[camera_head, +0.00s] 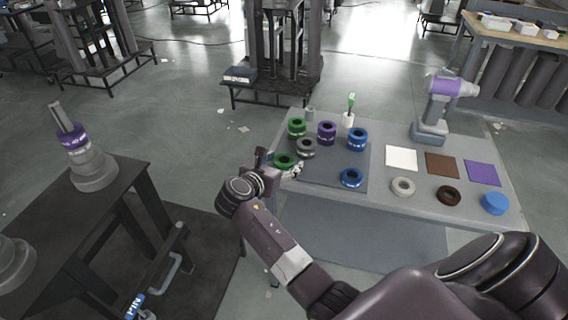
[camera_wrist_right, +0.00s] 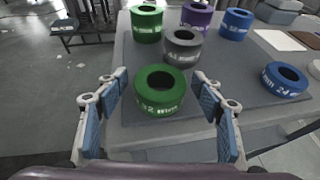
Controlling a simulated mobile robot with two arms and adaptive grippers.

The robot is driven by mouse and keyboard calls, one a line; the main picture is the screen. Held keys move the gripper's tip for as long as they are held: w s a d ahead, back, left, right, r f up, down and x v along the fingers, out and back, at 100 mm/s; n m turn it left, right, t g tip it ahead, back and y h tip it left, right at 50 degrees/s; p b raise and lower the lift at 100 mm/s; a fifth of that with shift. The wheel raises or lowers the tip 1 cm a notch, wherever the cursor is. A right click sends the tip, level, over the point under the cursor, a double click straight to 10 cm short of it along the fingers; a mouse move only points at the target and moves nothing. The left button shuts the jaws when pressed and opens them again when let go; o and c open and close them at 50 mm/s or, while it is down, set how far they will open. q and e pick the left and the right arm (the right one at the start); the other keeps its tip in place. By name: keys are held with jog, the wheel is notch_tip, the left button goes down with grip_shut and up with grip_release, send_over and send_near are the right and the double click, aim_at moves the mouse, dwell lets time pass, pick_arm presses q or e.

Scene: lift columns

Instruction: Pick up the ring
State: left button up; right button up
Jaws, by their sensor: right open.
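Several rings stand on a dark grey mat on the grey table. The nearest to my right gripper is a green ring (camera_head: 284,161) at the mat's front left corner; it also shows in the right wrist view (camera_wrist_right: 160,104) with white lettering on its side. My right gripper (camera_head: 279,167) is open, its blue-padded fingers to the left and right of this ring in the right wrist view, with gaps on both sides. A grey ring (camera_wrist_right: 183,47) stands just behind it. Another green ring (camera_head: 297,127), a purple ring (camera_head: 327,132) and two blue rings (camera_head: 358,139) stand farther along.
A dark table (camera_head: 125,175) stands at the left. The mat's front middle is bare.

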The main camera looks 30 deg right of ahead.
jog(key=shift+c, duration=0.7)
jog(key=c, duration=1.3)
notch_tip(320, 180, up, 20)
jog(key=shift+r+p, duration=0.1)
jog(key=shift+p, duration=0.55)
